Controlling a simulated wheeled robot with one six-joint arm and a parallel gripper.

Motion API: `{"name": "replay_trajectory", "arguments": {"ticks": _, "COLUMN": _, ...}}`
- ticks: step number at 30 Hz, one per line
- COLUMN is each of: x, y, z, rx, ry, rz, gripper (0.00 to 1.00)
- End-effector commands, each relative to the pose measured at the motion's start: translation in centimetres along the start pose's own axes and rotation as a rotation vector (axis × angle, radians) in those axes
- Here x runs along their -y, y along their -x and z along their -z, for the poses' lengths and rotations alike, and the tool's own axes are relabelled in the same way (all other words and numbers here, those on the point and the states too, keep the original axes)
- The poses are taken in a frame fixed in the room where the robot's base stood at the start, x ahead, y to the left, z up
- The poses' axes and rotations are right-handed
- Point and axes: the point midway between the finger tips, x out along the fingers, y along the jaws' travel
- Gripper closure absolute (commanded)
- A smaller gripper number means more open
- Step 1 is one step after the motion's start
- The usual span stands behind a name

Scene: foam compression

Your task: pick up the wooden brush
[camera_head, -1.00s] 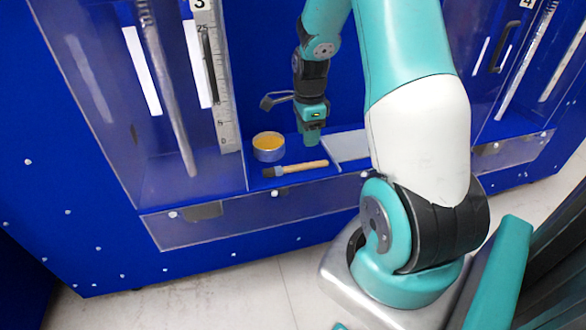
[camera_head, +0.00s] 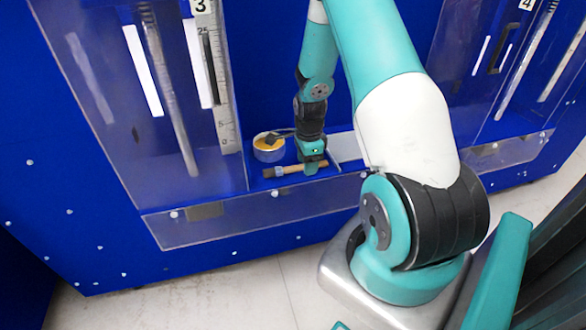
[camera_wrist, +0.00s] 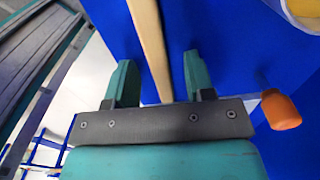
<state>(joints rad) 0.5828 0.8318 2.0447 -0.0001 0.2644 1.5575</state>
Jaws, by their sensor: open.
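The wooden brush (camera_head: 297,171) lies on the blue shelf, with its dark bristle end to the left and its pale handle to the right. My gripper (camera_head: 311,168) is lowered at the handle and hides part of it. In the wrist view, the handle (camera_wrist: 150,45) runs between the two open teal fingers of my gripper (camera_wrist: 158,75), with gaps on both sides. The fingers do not appear to touch the handle.
A round tin with yellow contents (camera_head: 268,148) stands behind the brush, left of my gripper; its edge shows in the wrist view (camera_wrist: 304,12). A pale flat plate (camera_head: 347,147) lies to the right. A clear panel (camera_head: 215,215) fronts the shelf.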

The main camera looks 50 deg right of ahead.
Motion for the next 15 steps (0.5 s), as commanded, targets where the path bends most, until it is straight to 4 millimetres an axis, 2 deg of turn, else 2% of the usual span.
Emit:
{"name": "replay_trajectory", "arguments": {"ticks": 1, "x": -0.01, "y": 0.00, "z": 0.00, "rx": 0.000, "ry": 0.000, "rz": 0.000, "gripper": 0.56}}
{"name": "replay_trajectory", "arguments": {"ticks": 6, "x": -0.01, "y": 0.01, "z": 0.01, "rx": 0.000, "ry": 0.000, "rz": 0.000, "gripper": 0.95}}
{"name": "replay_trajectory", "arguments": {"ticks": 7, "x": -0.01, "y": 0.02, "z": 0.01, "rx": 0.000, "ry": 0.000, "rz": 0.000, "gripper": 1.00}}
{"name": "replay_trajectory", "arguments": {"ticks": 15, "x": -0.01, "y": 0.06, "z": 0.00, "rx": 0.000, "ry": 0.000, "rz": 0.000, "gripper": 1.00}}
